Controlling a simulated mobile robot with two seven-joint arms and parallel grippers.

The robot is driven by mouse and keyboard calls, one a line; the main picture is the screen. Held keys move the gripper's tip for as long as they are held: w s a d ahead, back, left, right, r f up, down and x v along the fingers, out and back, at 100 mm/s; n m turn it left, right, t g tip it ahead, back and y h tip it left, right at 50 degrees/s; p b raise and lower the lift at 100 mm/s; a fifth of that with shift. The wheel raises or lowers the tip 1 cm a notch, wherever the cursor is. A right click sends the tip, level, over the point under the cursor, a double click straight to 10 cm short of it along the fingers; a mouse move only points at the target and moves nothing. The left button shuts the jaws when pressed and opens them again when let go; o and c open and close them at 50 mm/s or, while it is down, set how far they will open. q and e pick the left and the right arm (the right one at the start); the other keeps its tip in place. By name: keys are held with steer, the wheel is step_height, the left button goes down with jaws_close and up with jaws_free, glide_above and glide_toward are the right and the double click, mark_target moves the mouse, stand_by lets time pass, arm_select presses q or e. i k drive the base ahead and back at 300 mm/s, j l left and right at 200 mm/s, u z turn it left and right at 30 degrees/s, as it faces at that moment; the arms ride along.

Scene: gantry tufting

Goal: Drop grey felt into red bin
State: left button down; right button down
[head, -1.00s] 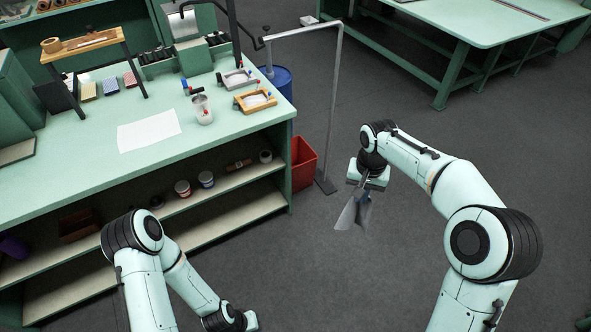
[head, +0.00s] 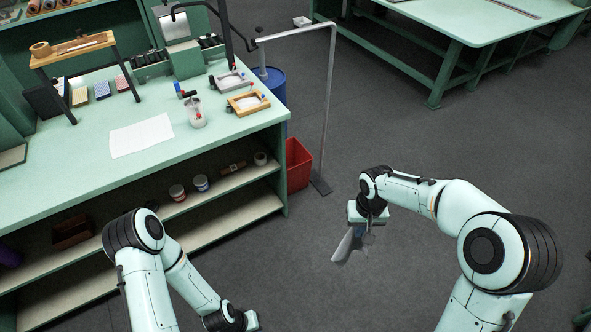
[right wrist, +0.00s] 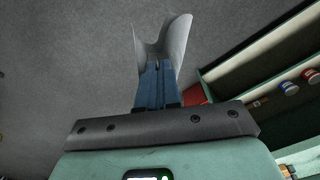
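My right gripper (head: 364,236) is shut on the grey felt (head: 347,248), a thin curled sheet that hangs from the fingers above the floor. In the right wrist view the blue fingers (right wrist: 157,72) are close together, with the felt (right wrist: 176,40) curling up around and beyond their tips. The red bin (head: 298,168) stands on the floor at the right end of the bench, left of the felt and farther back in the head view. A part of the bin (right wrist: 195,95) shows behind the fingers in the wrist view. My left gripper (head: 251,320) is low in the picture; its fingers are hidden.
A metal stand (head: 327,110) rises from a floor plate just right of the bin. The green workbench (head: 75,160) with shelves fills the left, and a blue drum (head: 273,88) stands behind its end. Open floor lies between the bin and my right arm.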

mark_target(298, 160)
steer(key=i+l+z, duration=0.1)
steer(key=i+z, duration=0.55)
steer(key=i, duration=0.15)
steer(key=i+z, duration=0.3)
steer(key=i, duration=0.2)
steer(key=i+j+z, duration=0.25)
steer(key=i, duration=0.25)
steer(key=i+l+z, duration=0.15)
steer(key=i, duration=0.35)
steer(key=i+l+z, duration=0.1)
steer(key=i, duration=0.45)
steer(key=i+l+u, duration=0.1)
steer(key=i+u, duration=0.15)
steer(key=i, duration=0.25)
steer(key=i+l+u, duration=0.2)
steer(key=i, duration=0.3)
steer(key=i+u, duration=0.4)
steer(key=i+l+u, duration=0.1)
steer(key=i+u, duration=0.65)
steer(key=u, duration=0.15)
steer(key=i+l+u, duration=0.1)
steer(key=i+u, duration=0.55)
steer(key=u, duration=0.2)
steer(key=i+j+u, duration=0.1)
steer(key=u, duration=0.25)
steer(key=i+u, duration=0.15)
steer(key=u, duration=0.65)
steer(key=i+u, duration=0.15)
steer(key=u, duration=0.65)
steer(key=i+l, duration=0.05)
